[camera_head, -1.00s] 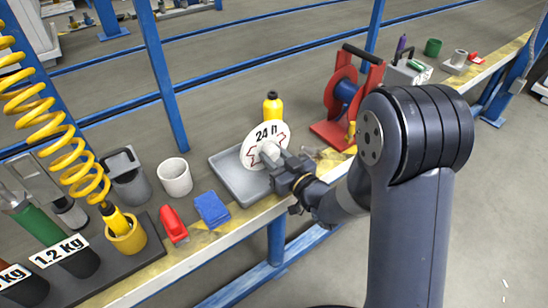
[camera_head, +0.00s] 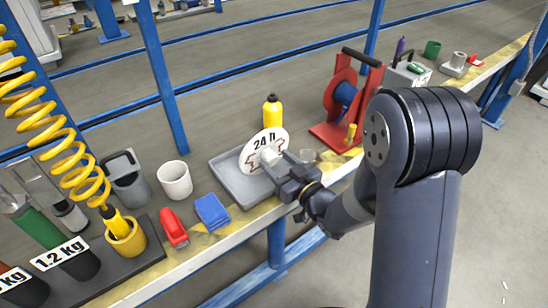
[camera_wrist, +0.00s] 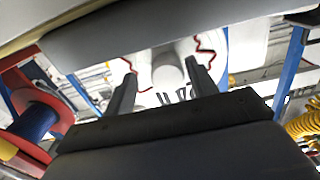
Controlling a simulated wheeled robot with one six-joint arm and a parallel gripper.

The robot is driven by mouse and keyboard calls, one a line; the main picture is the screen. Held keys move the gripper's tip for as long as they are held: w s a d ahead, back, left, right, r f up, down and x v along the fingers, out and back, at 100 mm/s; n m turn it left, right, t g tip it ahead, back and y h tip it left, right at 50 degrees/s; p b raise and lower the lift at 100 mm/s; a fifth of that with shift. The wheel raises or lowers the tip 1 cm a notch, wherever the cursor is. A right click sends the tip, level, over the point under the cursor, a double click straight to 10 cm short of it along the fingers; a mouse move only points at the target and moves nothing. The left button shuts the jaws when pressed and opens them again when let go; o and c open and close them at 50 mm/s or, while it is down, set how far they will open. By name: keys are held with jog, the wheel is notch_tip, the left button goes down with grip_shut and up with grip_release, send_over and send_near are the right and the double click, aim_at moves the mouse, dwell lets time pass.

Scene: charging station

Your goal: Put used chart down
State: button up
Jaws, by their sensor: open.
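The used chart is a white disc (camera_head: 250,157) marked "24 n" with a red jagged line, seen over the grey tray (camera_head: 228,184). It is tilted, and I cannot tell whether its edge rests on the tray. A pale round hub stands out from its face. My gripper (camera_head: 280,164) is at this hub, on the bench-edge side of the disc. In the wrist view my gripper (camera_wrist: 164,72) has its two fingers apart on either side of the hub (camera_wrist: 167,74). The disc (camera_wrist: 213,48) also shows there with its red line, partly hidden.
A yellow bottle (camera_head: 272,112) stands behind the disc. A red reel stand (camera_head: 336,132) is to the right. A small clear cup (camera_head: 307,156) is close to my gripper.

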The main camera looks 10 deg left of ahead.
jog(key=v, duration=1)
jog(key=shift+p, duration=0.45)
